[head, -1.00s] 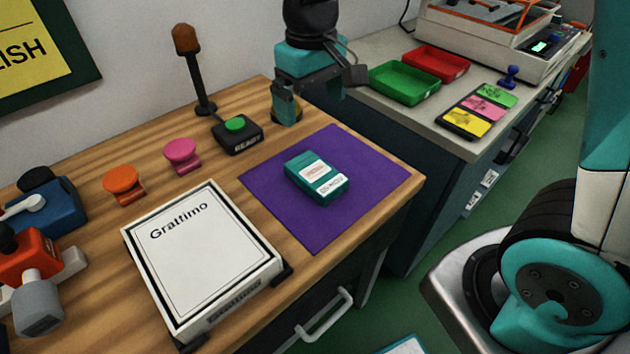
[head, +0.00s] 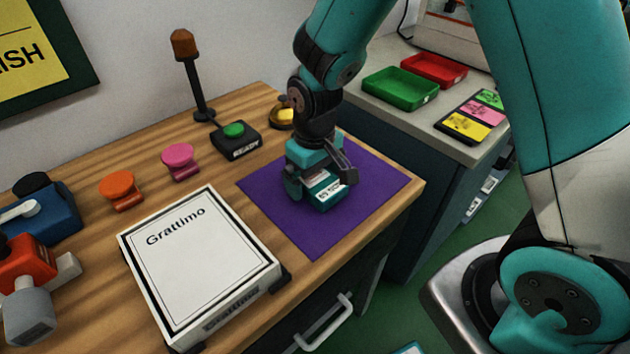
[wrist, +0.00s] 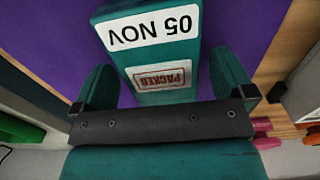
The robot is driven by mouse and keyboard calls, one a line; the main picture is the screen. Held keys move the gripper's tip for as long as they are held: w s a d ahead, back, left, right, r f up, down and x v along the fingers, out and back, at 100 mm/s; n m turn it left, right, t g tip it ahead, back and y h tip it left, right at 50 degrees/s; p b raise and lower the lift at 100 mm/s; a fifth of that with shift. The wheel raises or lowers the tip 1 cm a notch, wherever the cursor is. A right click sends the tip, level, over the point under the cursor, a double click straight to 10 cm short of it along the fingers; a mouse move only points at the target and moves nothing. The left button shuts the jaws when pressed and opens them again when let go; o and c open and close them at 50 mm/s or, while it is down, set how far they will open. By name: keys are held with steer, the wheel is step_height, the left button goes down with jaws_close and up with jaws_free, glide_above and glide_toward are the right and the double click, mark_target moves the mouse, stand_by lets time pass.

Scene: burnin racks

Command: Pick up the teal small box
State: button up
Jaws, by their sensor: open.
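The teal small box (head: 326,191) lies on the purple mat (head: 370,190) on the wooden bench. My gripper (head: 320,184) is right over it, pointing down, and hides part of its top. In the wrist view the box (wrist: 150,55) shows a white "05 NOV" label and a "PACKED" label. The open fingers of my gripper (wrist: 164,88) stand on either side of the box, with a gap on both sides.
A white "Grattimo" box (head: 200,265) stands left of the mat. A black box with a green "READY" button (head: 236,139) and a lamp post (head: 192,75) are behind. Green (head: 400,88) and red trays sit on the far counter. The mat's front part is clear.

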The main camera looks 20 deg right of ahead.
steer(key=shift+f, duration=0.4)
steer(key=shift+c, duration=0.5)
steer(key=c, duration=0.9)
steer(key=shift+r, duration=0.1)
